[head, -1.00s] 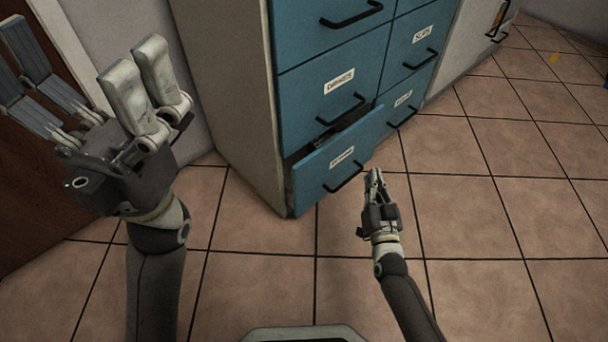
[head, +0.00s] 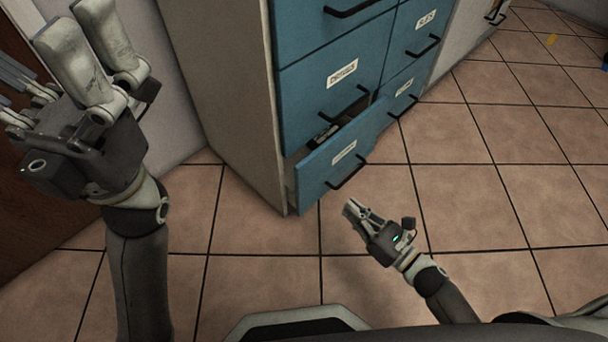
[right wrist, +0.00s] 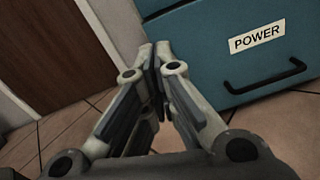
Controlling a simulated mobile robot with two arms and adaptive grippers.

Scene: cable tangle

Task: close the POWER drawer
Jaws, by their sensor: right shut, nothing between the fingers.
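The POWER drawer (head: 340,160) is the blue bottom-left drawer of the cabinet. It stands partly open, with a dark gap along its top edge. Its black bar handle (head: 347,173) is on the front. In the right wrist view the POWER label (right wrist: 257,36) and the handle (right wrist: 265,80) are to the right of the fingers. My right gripper (head: 352,207) is shut and empty, in front of the drawer and apart from it, low over the floor. It also shows in the right wrist view (right wrist: 154,60). My left gripper (head: 40,65) is open and empty, raised left of the cabinet.
The drawer above (head: 335,85) and the right-hand column of blue drawers (head: 415,50) look shut. The cabinet's beige side (head: 220,80) stands at the left, beyond it a brown door (right wrist: 45,50).

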